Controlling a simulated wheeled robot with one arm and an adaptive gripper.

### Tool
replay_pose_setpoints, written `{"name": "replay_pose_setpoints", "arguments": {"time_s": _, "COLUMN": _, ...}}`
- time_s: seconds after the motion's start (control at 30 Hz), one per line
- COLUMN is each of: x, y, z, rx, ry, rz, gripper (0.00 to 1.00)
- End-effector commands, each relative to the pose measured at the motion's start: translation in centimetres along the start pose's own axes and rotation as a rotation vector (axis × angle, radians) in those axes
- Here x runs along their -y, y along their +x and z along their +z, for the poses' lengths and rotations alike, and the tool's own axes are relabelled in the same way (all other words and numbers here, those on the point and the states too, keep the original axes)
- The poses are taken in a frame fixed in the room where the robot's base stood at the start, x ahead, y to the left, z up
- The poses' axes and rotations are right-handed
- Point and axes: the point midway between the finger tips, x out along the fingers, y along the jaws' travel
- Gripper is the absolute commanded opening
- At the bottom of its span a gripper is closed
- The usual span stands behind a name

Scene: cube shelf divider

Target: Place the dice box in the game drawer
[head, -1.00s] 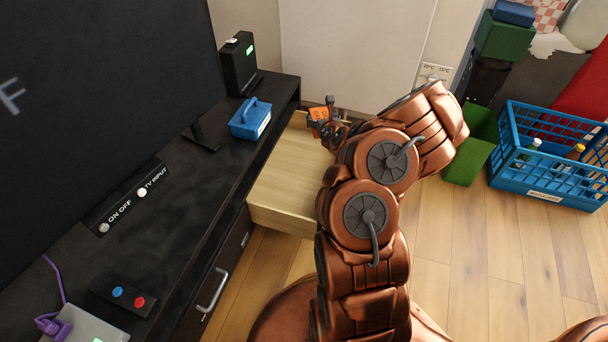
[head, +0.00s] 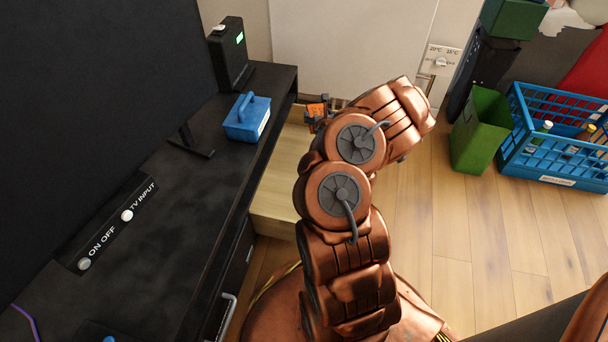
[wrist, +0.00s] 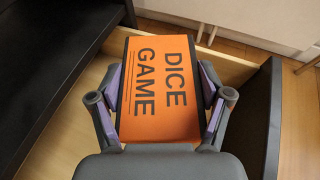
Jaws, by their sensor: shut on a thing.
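The orange dice box (wrist: 160,90), marked "DICE GAME", is between the fingers of my gripper (wrist: 163,100) in the wrist view. The gripper is shut on it. In the head view only a small orange part of the dice box (head: 317,110) shows behind my arm, with part of my gripper (head: 312,124). The game drawer (head: 280,190) is pulled out from the black cabinet and is light wood. In the wrist view the box is over the drawer (wrist: 75,130); its height above the drawer bottom is hard to tell. My arm hides the drawer's right part.
A blue caddy (head: 247,118) and a black device (head: 229,55) stand on the black cabinet top (head: 150,220). A green bin (head: 481,130) and a blue crate (head: 552,178) with bottles stand on the floor at right. The wooden floor between is clear.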

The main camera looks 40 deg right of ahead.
Motion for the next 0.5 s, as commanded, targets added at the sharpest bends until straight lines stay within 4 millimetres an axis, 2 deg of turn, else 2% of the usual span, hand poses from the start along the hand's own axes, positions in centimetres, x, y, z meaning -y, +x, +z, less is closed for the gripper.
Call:
{"name": "replay_pose_setpoints", "arguments": {"time_s": 0.03, "x": 0.1, "y": 0.3, "z": -0.7, "rx": 0.001, "ry": 0.001, "rz": -0.002, "gripper": 0.38}}
{"name": "replay_pose_setpoints", "arguments": {"time_s": 0.27, "x": 1.1, "y": 0.7, "z": -2.0, "rx": -0.001, "ry": 0.004, "rz": -0.014, "gripper": 0.38}}
{"name": "replay_pose_setpoints", "arguments": {"time_s": 0.5, "x": 1.7, "y": 2.1, "z": -5.7, "rx": -0.002, "ry": 0.006, "rz": -0.022, "gripper": 0.38}}
